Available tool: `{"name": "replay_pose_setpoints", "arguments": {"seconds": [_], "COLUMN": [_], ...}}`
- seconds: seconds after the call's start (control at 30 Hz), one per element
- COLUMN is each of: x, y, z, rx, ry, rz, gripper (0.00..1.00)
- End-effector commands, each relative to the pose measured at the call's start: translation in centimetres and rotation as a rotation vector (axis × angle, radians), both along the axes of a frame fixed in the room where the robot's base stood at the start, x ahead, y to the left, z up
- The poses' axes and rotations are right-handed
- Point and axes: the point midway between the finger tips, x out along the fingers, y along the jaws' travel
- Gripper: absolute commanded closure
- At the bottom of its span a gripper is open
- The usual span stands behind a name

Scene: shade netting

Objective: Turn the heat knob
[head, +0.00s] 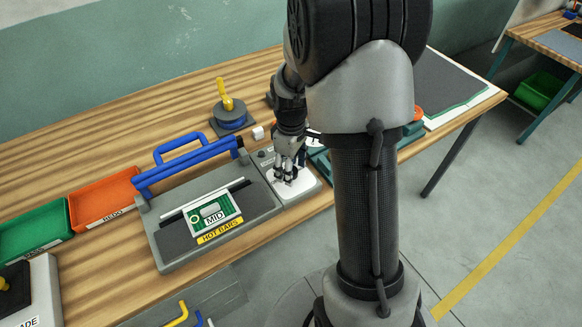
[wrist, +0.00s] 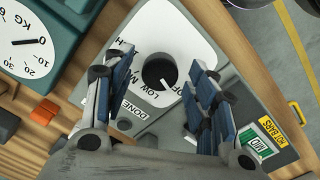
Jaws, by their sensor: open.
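The heat knob (wrist: 158,70) is black and round with a white pointer mark. It sits on a white dial plate (wrist: 175,30) lettered LOW and OFF, with other letters partly hidden. The mark points down, roughly between LOW and OFF. In the head view my gripper (head: 287,175) is over the right end of the grey machine (head: 165,255) and hides the knob. In the wrist view my gripper (wrist: 159,64) is open, with blue-padded fingers on either side of the knob.
The machine has a blue handle (head: 190,165) and a card (head: 212,213) reading MID above a HOT BARS label. A teal scale (wrist: 65,30) stands beside it. Orange (head: 103,199) and green (head: 35,228) trays are at left. A yellow-handled tool (head: 228,108) stands behind.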

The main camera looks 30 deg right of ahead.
Motion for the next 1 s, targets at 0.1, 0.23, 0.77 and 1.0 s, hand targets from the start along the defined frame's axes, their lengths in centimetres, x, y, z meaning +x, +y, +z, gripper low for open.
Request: {"name": "replay_pose_setpoints", "arguments": {"seconds": [0.1,0.23,0.77,1.0], "x": [0.00,0.00,0.01,0.01], "y": [0.00,0.00,0.00,0.01], "z": [0.03,0.04,0.06,0.08], "rx": [0.000,0.000,0.000,0.000], "ry": [0.000,0.000,0.000,0.000], "rz": [0.000,0.000,0.000,-0.009], "gripper": [0.48,0.53,0.88,0.92]}}
